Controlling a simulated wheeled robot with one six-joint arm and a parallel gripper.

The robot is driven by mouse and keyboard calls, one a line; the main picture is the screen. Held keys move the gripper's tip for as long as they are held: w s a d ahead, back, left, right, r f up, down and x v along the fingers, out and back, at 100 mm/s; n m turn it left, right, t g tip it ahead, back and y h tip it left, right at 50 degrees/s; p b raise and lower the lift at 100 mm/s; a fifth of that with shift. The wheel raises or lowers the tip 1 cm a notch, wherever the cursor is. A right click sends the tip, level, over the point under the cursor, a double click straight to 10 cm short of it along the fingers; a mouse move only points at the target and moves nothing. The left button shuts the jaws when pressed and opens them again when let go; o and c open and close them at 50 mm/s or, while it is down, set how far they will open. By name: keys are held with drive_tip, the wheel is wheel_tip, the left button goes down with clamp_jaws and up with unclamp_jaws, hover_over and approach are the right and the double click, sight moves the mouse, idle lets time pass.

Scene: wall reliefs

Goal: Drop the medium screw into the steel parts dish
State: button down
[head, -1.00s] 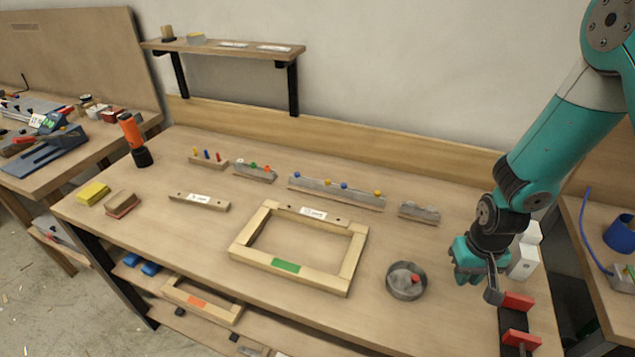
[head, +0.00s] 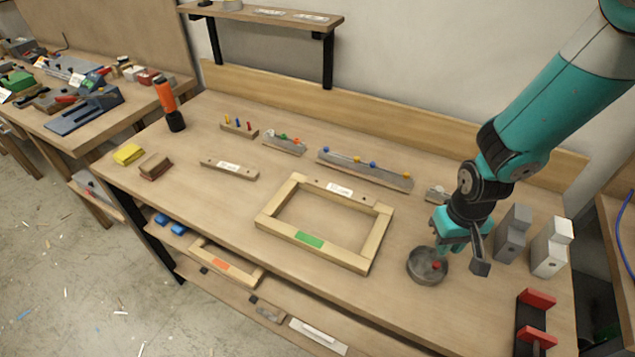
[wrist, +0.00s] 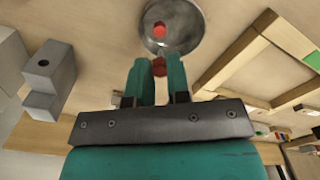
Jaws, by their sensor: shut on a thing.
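The steel parts dish (head: 413,272) is a round grey metal dish on the bench, right of the wooden frame. It also shows at the top of the wrist view (wrist: 190,42), beyond my fingertips. A red-topped piece (wrist: 159,31) lies inside it. My gripper (head: 441,248) is above the dish's far right side, fingers pointing down. In the wrist view my gripper (wrist: 158,72) is shut on a small piece with a red head (wrist: 159,67), which I take as the medium screw. Its shank is hidden.
Grey and white stepped blocks (head: 548,250) stand right of my gripper. A black fixture with red pads (head: 534,318) is at the front right. The wooden frame (head: 375,240) lies left of the dish. Racks with coloured knobs (head: 365,170) line the back.

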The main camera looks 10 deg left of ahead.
drive_tip(key=shift+f, duration=0.55)
drive_tip(key=shift+r, duration=0.1)
drive_tip(key=c, duration=1)
unclamp_jaws()
wheel_tip(320, 180, up, 17)
drive_tip(key=b, duration=0.2)
drive_tip(key=shift+r, duration=0.2)
drive_tip(key=s+a+r+n+y, duration=0.2)
drive_tip(key=s+r, duration=0.2)
drive_tip(key=s, duration=0.5)
drive_tip(key=s+a+r+n+y, duration=0.2)
drive_tip(key=s+r, duration=0.2)
drive_tip(key=s, duration=0.5)
drive_tip(key=shift+s+a+r, duration=0.2)
drive_tip(key=shift+s, duration=0.1)
